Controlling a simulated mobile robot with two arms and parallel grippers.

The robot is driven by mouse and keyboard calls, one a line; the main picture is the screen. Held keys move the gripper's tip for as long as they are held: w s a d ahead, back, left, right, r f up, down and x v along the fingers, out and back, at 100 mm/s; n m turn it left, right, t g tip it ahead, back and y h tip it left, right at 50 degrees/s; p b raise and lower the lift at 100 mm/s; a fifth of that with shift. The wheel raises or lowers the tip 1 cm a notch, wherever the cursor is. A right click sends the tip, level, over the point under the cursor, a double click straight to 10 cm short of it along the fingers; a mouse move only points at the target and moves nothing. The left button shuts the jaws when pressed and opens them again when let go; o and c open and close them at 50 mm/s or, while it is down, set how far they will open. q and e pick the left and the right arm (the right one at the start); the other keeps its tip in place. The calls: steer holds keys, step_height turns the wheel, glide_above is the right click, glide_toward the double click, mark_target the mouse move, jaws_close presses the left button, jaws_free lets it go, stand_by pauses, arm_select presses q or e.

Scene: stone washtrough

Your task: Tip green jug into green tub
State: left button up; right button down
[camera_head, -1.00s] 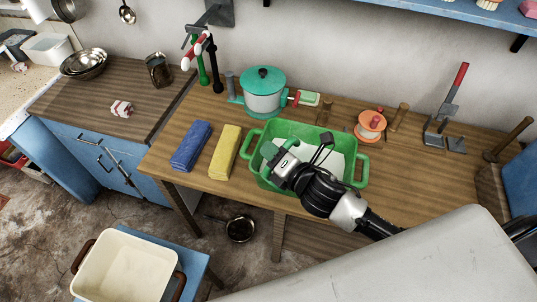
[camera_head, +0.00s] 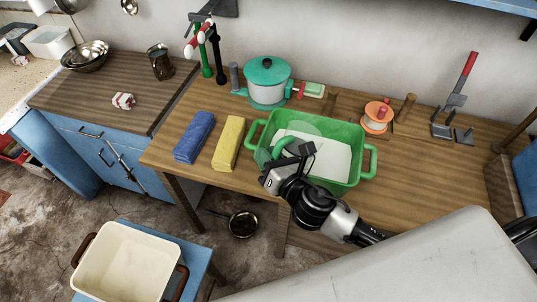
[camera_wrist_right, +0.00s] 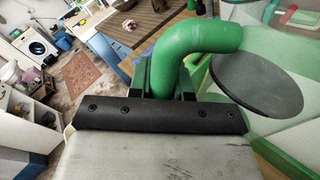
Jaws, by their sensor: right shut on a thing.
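The green tub (camera_head: 358,133) stands on the wooden table, with a flat white area (camera_head: 330,158) inside it. My right gripper (camera_head: 282,160) is over the tub's left part, shut on the green handle of the green jug (camera_head: 262,157). In the right wrist view the thick handle (camera_wrist_right: 195,48) sits between my right fingers (camera_wrist_right: 168,80). The see-through jug body (camera_wrist_right: 262,112) is to the right of the handle, with a dark round surface in it. Its exact tilt is hard to tell. My right arm hides part of the tub's front wall. My left gripper is not seen.
A yellow block (camera_head: 228,143) and a blue block (camera_head: 194,137) lie left of the tub. A teal-lidded pot (camera_head: 267,85) stands behind it, and an orange-and-white object (camera_head: 376,117) behind right. A cream basin (camera_head: 125,262) stands front left. The table's right part is mostly clear.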

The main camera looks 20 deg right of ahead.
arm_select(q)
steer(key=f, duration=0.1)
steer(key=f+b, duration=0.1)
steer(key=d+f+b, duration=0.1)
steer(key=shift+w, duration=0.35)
arm_select(e)
step_height(320, 180, down, 4)
steer(key=n, duration=0.2)
steer(key=n+t, duration=0.1)
steer(key=n, duration=0.1)
steer(key=shift+f+n, duration=0.2)
steer(key=shift+n, duration=0.2)
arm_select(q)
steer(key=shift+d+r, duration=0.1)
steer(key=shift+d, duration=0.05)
